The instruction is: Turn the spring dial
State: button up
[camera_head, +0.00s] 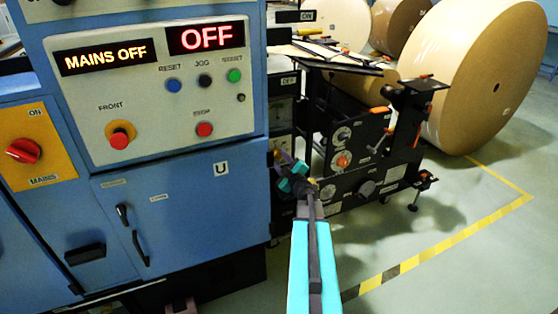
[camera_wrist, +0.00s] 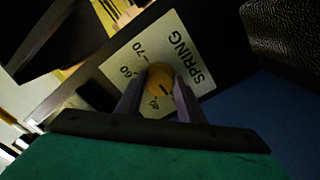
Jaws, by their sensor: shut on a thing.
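The spring dial (camera_wrist: 160,78) is a round yellow-orange knob on a white plate lettered SPRING (camera_wrist: 192,58), with printed numbers such as 60 and 70 around it. In the wrist view my gripper (camera_wrist: 159,88) has its two fingers on either side of the knob, shut on it. A dark pointer line shows on the knob; the number it points at is partly hidden by the fingers. In the head view my gripper (camera_head: 294,180) reaches beside the blue cabinet's right edge, and the dial is mostly hidden behind it.
The blue cabinet (camera_head: 200,220) with its control panel stands close on the left; its displays read MAINS OFF and OFF. A black machine frame (camera_head: 365,180) with knobs lies just right of my gripper. Large kraft rolls (camera_head: 480,75) stand behind. Floor is open at the right.

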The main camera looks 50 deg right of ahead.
jog(key=shift+w+r, duration=0.2)
jog(key=o, duration=1.1)
jog(key=shift+c, duration=0.2)
jog(key=shift+f, duration=0.2)
jog(key=shift+s, duration=0.2)
jog(key=p+v, duration=0.2)
jog(key=v, duration=1.1)
jog(key=shift+s, duration=0.2)
jog(key=shift+a, duration=0.15)
